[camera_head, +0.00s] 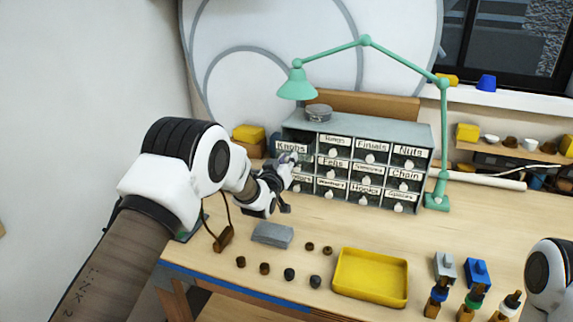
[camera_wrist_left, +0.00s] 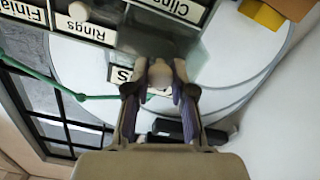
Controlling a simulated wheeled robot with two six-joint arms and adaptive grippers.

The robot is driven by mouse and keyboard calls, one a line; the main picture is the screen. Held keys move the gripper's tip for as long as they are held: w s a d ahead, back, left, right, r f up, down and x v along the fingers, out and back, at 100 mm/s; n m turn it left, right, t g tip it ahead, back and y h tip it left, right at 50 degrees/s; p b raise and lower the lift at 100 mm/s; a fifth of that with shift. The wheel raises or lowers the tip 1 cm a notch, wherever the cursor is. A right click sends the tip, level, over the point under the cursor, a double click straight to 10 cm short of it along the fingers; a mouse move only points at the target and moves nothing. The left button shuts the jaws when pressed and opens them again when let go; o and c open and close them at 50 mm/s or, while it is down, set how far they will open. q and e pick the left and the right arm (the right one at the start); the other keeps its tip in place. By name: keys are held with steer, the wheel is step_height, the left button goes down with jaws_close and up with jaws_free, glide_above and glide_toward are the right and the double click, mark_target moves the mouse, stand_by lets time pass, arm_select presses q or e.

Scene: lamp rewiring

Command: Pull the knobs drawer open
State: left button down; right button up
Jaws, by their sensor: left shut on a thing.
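The knobs drawer (camera_head: 291,148) is at the top left of the grey drawer cabinet (camera_head: 375,122). Its labelled front stands forward of the neighbouring drawer fronts, so it is partly out. My left gripper (camera_head: 291,161) is at this front, shut on its small pale knob. In the left wrist view the two fingers (camera_wrist_left: 161,76) close around the pale knob (camera_wrist_left: 161,75), and they hide most of the label. A dark gap and drawer side show between this front and the cabinet face. My right gripper is out of view.
A green lamp (camera_head: 297,83) arches over the cabinet, its base at the right. A yellow tray (camera_head: 371,277), a grey block (camera_head: 272,235) and several small dark knobs lie on the bench in front. Bottles stand at the front right.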

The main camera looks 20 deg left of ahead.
arm_select(q)
steer(key=shift+w+f, duration=0.1)
steer(key=shift+f, duration=0.25)
steer(key=c, duration=1)
jaws_free()
steer(key=shift+o, duration=0.2)
steer(key=shift+s+r, duration=0.25)
steer(key=shift+s, duration=0.05)
steer(key=s, duration=1.2)
steer(key=shift+a, duration=0.2)
steer(key=shift+f, duration=0.1)
